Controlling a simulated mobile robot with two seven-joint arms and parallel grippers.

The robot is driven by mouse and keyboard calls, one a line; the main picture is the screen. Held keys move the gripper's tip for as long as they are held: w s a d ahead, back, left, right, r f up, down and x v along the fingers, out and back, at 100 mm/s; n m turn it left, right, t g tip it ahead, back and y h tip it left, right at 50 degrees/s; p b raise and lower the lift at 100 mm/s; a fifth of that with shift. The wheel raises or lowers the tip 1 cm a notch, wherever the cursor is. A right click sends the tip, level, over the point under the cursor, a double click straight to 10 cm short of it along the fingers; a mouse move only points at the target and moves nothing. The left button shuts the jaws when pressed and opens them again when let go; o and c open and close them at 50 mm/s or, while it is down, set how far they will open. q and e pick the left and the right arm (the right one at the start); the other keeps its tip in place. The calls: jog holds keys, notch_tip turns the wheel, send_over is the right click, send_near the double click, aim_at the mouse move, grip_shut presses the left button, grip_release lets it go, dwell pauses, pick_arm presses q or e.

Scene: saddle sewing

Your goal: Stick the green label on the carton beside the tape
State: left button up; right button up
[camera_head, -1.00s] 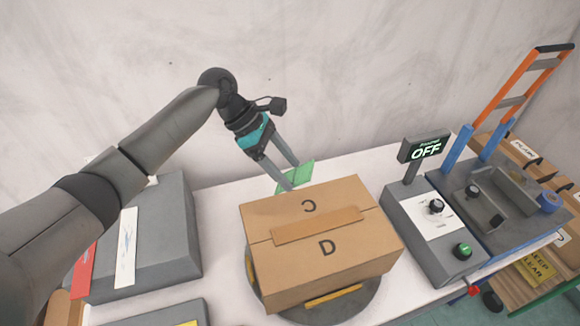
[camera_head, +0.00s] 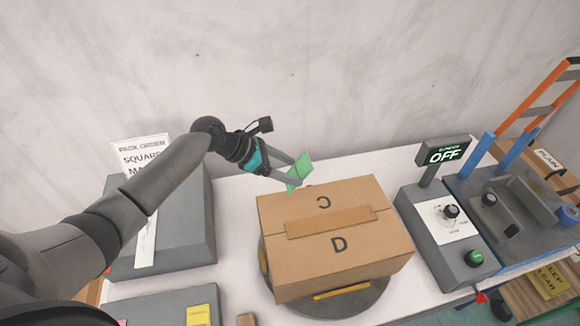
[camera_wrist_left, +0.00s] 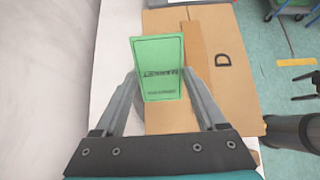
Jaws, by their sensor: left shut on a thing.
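My left gripper (camera_head: 297,177) is shut on the green label (camera_head: 301,168) and holds it by the far left edge of the carton. In the left wrist view the label (camera_wrist_left: 159,66) sits between the fingertips of the gripper (camera_wrist_left: 163,84), with dark print on it. The carton (camera_head: 290,262) is brown and closed, with a strip of brown tape (camera_head: 330,222) along its top and the letters C and D on either side. The wrist view shows the label in front of the carton top (camera_wrist_left: 233,100) near the tape (camera_wrist_left: 198,60). I cannot tell whether it touches the carton.
The carton stands on a round grey turntable (camera_head: 370,300) on the white table (camera_head: 235,200). A control box (camera_head: 440,235) with a sign reading OFF stands to the right. Grey blocks (camera_head: 185,225) and a yellow pad (camera_head: 198,315) lie to the left.

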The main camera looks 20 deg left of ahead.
aim_at(302, 168)
pick_arm(q)
jog(key=shift+f+b, duration=1.8)
jog(key=shift+f, duration=2)
jog(key=o, duration=1.2)
jog(key=shift+o, duration=0.2)
jog(key=shift+w+d+r+p, duration=0.2)
jog(key=shift+d+r+p, duration=0.1)
jog(key=shift+r+p, duration=0.3)
jog(key=shift+w+d+r+p, duration=0.15)
jog(key=shift+d+r+p, duration=0.15)
jog(key=shift+r+p, duration=0.25)
jog(key=shift+w+d+r+p, duration=0.25)
jog(key=shift+d+r+p, duration=0.1)
jog(key=shift+r, duration=0.15)
jog(key=shift+w+d+r+p, duration=0.2)
jog(key=shift+d+r+p, duration=0.15)
jog(key=shift+r, duration=0.15)
jog(key=shift+w+d+r, duration=0.2)
jog(key=shift+d+r, duration=0.1)
jog(key=shift+r, duration=0.15)
jog(key=shift+w+d+r, duration=0.2)
jog(key=shift+d+r, duration=0.05)
jog(key=shift+r, duration=0.2)
